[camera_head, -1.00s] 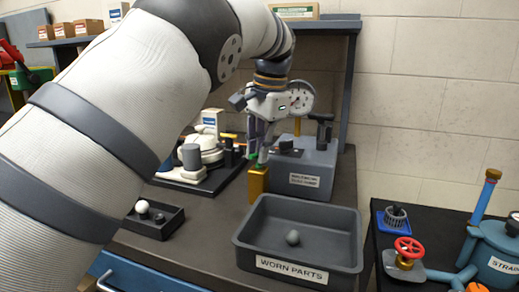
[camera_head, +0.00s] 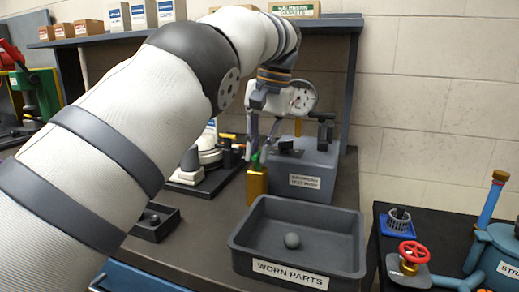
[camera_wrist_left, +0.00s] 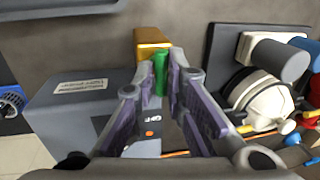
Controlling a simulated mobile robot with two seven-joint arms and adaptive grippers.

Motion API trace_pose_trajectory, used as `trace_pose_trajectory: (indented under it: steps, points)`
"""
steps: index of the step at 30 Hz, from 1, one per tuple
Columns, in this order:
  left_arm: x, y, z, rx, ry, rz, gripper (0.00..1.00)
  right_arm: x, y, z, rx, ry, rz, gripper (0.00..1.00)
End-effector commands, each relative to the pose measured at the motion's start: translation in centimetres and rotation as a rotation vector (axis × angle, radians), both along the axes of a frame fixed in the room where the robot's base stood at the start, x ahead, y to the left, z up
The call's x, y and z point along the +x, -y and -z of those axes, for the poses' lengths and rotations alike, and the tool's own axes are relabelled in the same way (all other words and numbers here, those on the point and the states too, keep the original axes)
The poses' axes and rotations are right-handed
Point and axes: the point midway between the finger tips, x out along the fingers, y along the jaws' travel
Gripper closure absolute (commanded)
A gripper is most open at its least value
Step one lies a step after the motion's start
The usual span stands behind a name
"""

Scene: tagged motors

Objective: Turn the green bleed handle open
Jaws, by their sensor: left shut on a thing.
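The green bleed handle (camera_head: 256,158) stands at the top of a brass block (camera_head: 257,182) on the bench, beside the grey test unit (camera_head: 305,168). My left gripper (camera_head: 262,150) reaches down to it from above. In the left wrist view, the green handle (camera_wrist_left: 160,74) sits between the fingertips of my left gripper (camera_wrist_left: 161,80), which is shut on it. The brass block (camera_wrist_left: 151,42) shows just beyond the tips. The fingers partly hide the handle, and its exact angle is hard to tell. My right gripper is not in view.
A grey "WORN PARTS" bin (camera_head: 291,269) with a ball in it stands in front of the block. A round gauge (camera_head: 304,98) is behind the gripper. A small dark tray (camera_head: 154,223) sits left. A red valve wheel (camera_head: 414,252) is on the right-hand table.

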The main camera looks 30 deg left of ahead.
Motion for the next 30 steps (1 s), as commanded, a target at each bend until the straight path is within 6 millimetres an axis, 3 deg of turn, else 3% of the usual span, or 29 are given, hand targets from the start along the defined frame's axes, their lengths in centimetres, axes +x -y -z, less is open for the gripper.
trace_pose_trajectory:
  steps: [11,12,15,30]
  points:
    - [0.00,0.00,0.01,0.000,0.000,-0.006,1.00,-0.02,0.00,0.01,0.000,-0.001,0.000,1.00]
    - [0.00,0.00,0.01,0.000,0.000,-0.005,0.84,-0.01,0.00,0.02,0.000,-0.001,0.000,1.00]
    - [0.00,0.00,0.00,0.000,0.000,-0.005,0.68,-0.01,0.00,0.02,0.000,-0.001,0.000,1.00]
    - [-0.16,0.04,-0.31,0.000,0.002,0.050,0.68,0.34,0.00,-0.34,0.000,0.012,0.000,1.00]
